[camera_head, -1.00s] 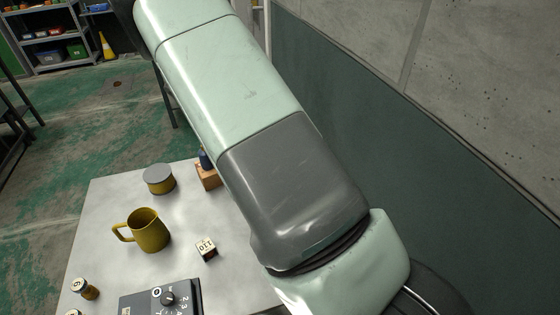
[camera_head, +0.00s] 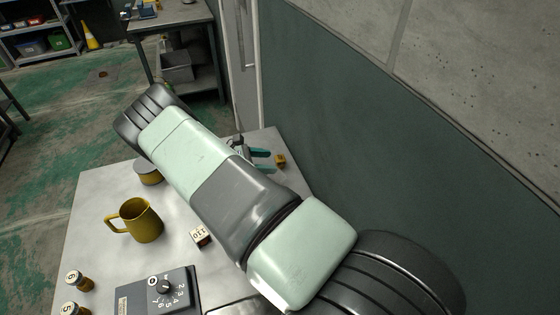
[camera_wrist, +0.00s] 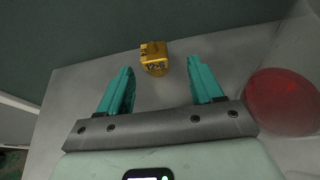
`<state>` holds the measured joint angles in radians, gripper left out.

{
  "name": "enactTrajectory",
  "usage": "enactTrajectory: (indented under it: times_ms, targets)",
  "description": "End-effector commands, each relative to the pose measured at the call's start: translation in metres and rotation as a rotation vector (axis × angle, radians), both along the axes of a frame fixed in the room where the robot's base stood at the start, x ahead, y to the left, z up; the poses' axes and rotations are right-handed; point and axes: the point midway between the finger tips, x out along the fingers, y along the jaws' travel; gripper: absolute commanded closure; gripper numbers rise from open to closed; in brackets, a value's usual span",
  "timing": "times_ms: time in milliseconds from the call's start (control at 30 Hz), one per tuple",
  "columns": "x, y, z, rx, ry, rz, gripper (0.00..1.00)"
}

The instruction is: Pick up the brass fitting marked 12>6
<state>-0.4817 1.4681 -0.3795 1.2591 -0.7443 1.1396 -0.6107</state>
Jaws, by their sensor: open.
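The brass fitting (camera_wrist: 154,58) is a small golden block with dark markings that appear to read 12>6. It lies on the grey table, in the wrist view just beyond my gripper (camera_wrist: 160,68) and roughly centred between the two teal fingers. The fingers are open with nothing between them, and the fitting is apart from both.
A red rounded thing (camera_wrist: 283,101) stands right of my gripper. On the table (camera_head: 88,220) are a yellow mug (camera_head: 138,221), a grey-topped tin (camera_head: 148,174), a small marked block (camera_head: 200,236), a dial box (camera_head: 160,293) and numbered pieces (camera_head: 78,281). A green wall rises beyond the right edge.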

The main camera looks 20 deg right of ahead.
Motion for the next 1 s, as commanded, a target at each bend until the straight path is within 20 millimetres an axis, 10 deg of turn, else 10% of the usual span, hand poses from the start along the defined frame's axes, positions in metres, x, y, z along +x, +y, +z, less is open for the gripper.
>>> enactTrajectory:
  times_ms: [667, 1000]
  targets:
    - [0.003, -0.052, -0.014, 0.001, -0.002, -0.001, 0.34]
    - [0.003, -0.051, -0.013, 0.001, -0.002, -0.001, 0.86]
